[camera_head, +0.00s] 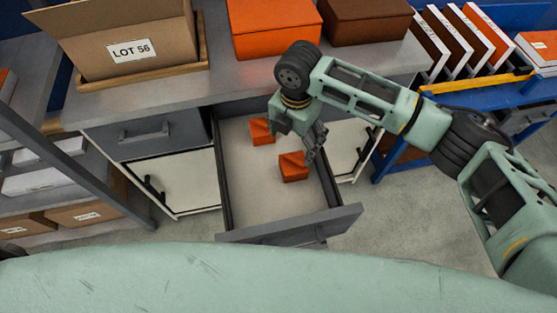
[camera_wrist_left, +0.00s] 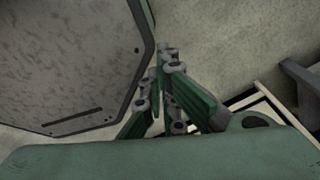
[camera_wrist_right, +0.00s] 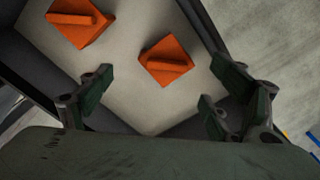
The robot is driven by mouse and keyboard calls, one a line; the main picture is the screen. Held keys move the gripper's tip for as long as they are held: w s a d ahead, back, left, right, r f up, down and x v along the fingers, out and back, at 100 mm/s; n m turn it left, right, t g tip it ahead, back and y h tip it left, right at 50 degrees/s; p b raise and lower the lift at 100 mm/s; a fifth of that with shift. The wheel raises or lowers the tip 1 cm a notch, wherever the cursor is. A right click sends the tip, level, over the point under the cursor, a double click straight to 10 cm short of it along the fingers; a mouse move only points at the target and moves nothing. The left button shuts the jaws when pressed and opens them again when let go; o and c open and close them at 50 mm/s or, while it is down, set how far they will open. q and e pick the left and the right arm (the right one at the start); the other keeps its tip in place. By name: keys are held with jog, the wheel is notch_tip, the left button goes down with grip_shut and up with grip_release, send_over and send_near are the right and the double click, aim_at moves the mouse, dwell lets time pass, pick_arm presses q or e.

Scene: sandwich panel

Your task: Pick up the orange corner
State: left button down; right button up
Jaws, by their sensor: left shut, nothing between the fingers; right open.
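Two orange corners lie apart in the open drawer (camera_head: 262,190). In the head view one orange corner (camera_head: 262,132) is toward the back and the other orange corner (camera_head: 293,168) is nearer the front. The right wrist view shows one near the top left (camera_wrist_right: 75,24) and one near the middle (camera_wrist_right: 166,62). My right gripper (camera_head: 314,148) is open and empty above the drawer; its fingers also show in the right wrist view (camera_wrist_right: 160,84). My left gripper (camera_wrist_left: 165,60) is shut and empty in the left wrist view; it is outside the head view.
A box marked LOT 56 (camera_head: 133,52), an orange box (camera_head: 275,28) and a brown box (camera_head: 367,20) stand on the counter (camera_head: 215,75) above the drawer. A blue table (camera_head: 490,97) stands at right and shelving (camera_head: 75,185) at left. Drawer walls surround the corners.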

aim_at(291, 158)
jog(key=shift+s+a+f, duration=0.1)
jog(key=shift+a+f, duration=0.1)
jog(key=shift+f, duration=0.65)
jog(key=f, duration=0.2)
jog(key=f+p, duration=0.1)
jog(key=shift+s+d, duration=0.25)
jog(key=shift+s, duration=0.15)
notch_tip(291, 158, down, 2)
jog(key=shift+a+f, duration=0.15)
jog(key=shift+f, duration=0.35)
jog(key=shift+c, duration=0.2)
jog(key=c, duration=1.1)
pick_arm(q)
jog(key=shift+s+d+r, duration=0.5)
jog(key=shift+s+r, duration=0.1)
jog(key=shift+s, duration=0.1)
pick_arm(e)
jog(key=shift+c, duration=0.2)
